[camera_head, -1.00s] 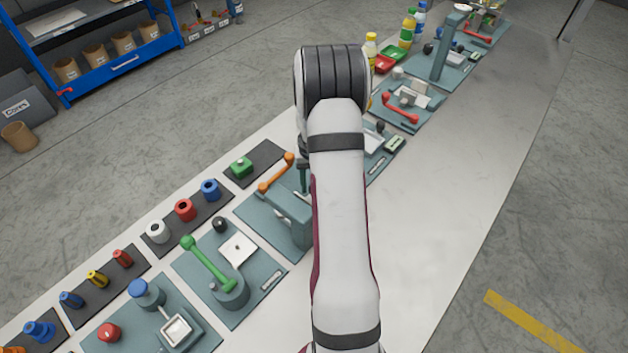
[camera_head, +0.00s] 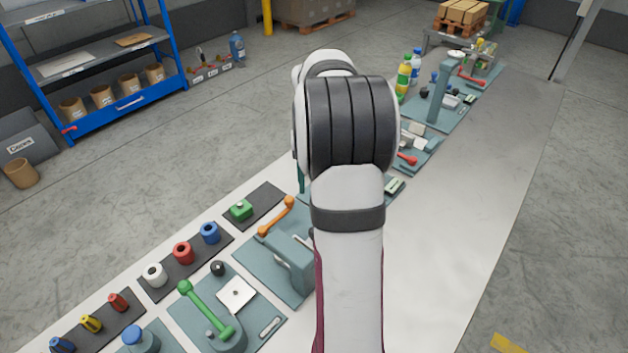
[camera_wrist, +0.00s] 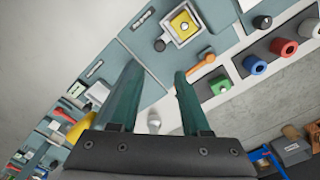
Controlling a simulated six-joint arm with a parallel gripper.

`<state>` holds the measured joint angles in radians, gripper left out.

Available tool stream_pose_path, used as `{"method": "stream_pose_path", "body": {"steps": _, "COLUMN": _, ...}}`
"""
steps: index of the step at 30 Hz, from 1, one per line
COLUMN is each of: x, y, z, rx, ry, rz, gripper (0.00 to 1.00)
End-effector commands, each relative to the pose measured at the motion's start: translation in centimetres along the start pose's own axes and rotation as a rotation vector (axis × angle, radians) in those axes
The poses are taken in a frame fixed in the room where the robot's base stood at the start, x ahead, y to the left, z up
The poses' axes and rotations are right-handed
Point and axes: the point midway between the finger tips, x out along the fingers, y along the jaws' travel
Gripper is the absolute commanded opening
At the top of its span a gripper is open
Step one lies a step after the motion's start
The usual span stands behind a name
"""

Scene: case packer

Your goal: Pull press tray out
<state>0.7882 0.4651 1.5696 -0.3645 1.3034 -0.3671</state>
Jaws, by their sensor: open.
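A pale square tray (camera_wrist: 172,32) with a yellow piece (camera_wrist: 184,24) in it sits on a teal station plate at the top of the wrist view. A black knob (camera_wrist: 160,45) is at its corner. An orange lever (camera_wrist: 202,62) is beside it; this lever also shows in the head view (camera_head: 277,217), next to a teal block (camera_head: 294,262). I take this as the press and its tray. My gripper (camera_wrist: 156,72) is open and empty, apart from the tray, above the bench. In the head view my arm hides most of the gripper.
A station with a green lever (camera_head: 205,309) and square plate (camera_head: 236,294) adjoins it. Coloured spools stand on a dark mat (camera_head: 218,248). More stations, one with a teal column (camera_head: 439,92), run toward the back right. The bench's right strip (camera_head: 440,240) is clear.

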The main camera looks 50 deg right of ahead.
Motion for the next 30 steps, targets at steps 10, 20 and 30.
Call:
{"method": "stream_pose_path", "body": {"steps": 10, "x": 4.3, "y": -5.3, "z": 1.8, "rx": -1.408, "ry": -0.154, "rz": 0.267, "gripper": 0.00}}
{"method": "stream_pose_path", "body": {"steps": 20, "x": 7.4, "y": -6.0, "z": 1.9, "rx": -1.872, "ry": -0.251, "rz": 0.336, "gripper": 0.00}}
{"method": "stream_pose_path", "body": {"steps": 30, "x": 13.3, "y": -3.9, "z": 1.2, "rx": -1.866, "ry": -0.248, "rz": 0.335, "gripper": 0.00}}
